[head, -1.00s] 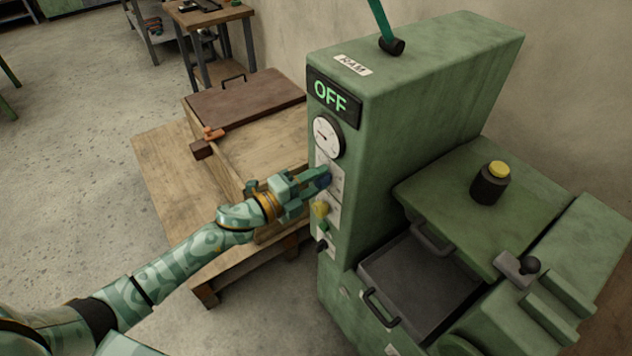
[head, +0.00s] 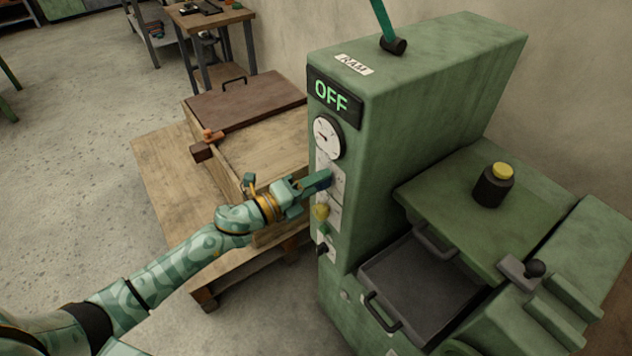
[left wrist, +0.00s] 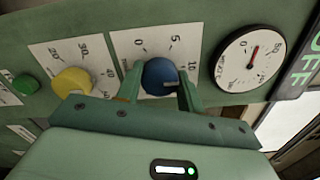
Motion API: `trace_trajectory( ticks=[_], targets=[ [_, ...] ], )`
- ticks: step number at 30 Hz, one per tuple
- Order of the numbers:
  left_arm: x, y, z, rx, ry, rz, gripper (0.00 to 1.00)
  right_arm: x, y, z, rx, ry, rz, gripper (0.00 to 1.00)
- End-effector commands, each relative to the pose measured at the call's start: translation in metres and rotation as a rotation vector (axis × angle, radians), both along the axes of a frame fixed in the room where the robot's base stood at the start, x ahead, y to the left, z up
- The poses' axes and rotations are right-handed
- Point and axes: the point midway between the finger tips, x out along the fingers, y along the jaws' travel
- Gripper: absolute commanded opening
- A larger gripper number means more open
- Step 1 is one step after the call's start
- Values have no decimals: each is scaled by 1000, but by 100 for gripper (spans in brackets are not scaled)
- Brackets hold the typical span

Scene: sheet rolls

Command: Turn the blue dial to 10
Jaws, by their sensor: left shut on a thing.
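The blue dial (left wrist: 160,76) sits on a white scale plate (left wrist: 158,40) on the green machine's front. In the left wrist view the plate shows 0, 5 and 10, and the dial's pale mark points right, close to the 10 side; its exact reading is hard to tell. My left gripper (head: 322,181) is shut on the dial, one finger on each side of it, and also shows in the left wrist view (left wrist: 160,90). In the head view the fingers hide the dial. My right gripper is not in view.
A yellow dial (head: 321,211) is just below, with a green button (left wrist: 26,84) beyond it. A round gauge (head: 327,137) and an OFF display (head: 332,96) are above. A wooden crate (head: 270,148) stands left of the machine. An open tray (head: 425,290) is at its lower front.

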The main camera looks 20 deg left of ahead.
Motion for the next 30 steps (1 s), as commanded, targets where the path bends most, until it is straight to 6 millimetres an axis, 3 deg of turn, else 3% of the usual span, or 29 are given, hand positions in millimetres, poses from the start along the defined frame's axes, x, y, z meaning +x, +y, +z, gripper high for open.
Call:
trace_trajectory(
  ticks=[2,3,5,6,20,23,30],
  targets=[
    [-1,0,-3,1,5,-2,15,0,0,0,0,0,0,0],
    [-1,0,-3,1,5,-2,40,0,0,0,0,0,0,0],
    [-1,0,-3,1,5,-2,57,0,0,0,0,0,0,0],
    [-1,0,-2,1,5,-1,59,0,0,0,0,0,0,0],
    [-5,4,-2,0,3,1,59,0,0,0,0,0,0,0],
    [-17,13,-2,2,5,1,59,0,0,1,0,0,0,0],
    [-67,51,-3,2,8,0,59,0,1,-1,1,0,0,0]
  ],
)
